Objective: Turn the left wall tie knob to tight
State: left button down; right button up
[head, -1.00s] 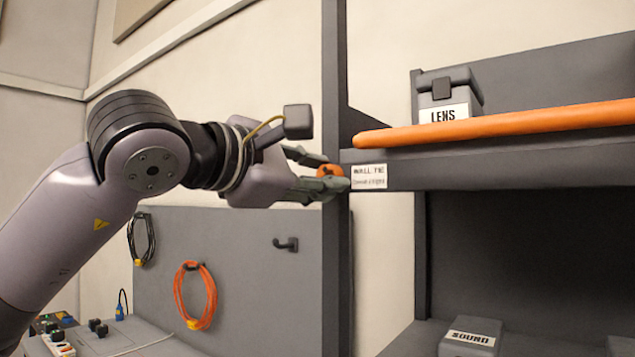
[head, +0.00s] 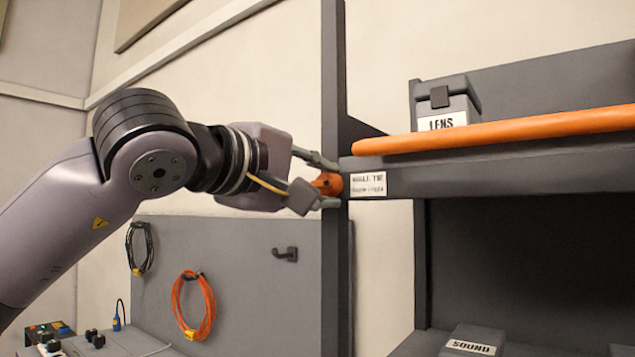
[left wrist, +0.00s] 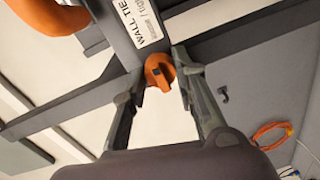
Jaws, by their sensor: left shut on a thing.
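The wall tie knob (head: 328,184) is orange and sits on the dark upright post, left of the white "WALL TIE" label (head: 367,184). My left gripper (head: 326,182) comes in from the left and is shut on the knob, one finger above and one below it in the head view. In the left wrist view the orange knob (left wrist: 160,71) lies between the two fingers, with a dark square mark on its face. The label (left wrist: 140,22) is above it there. The label's small print is too blurred to read in the head view. My right gripper is not in view.
An orange padded bar (head: 495,130) runs along the shelf edge right of the knob. A LENS box (head: 445,105) stands behind it and a SOUND box (head: 472,342) below. An orange cable coil (head: 193,305) and an empty hook (head: 286,254) are on the grey panel.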

pick_arm(q)
jog(key=shift+d+f, duration=0.1)
jog(key=shift+f, duration=0.05)
dwell(0.4)
jog(key=c, duration=1.3)
grip_release()
jog(key=v, duration=1.2)
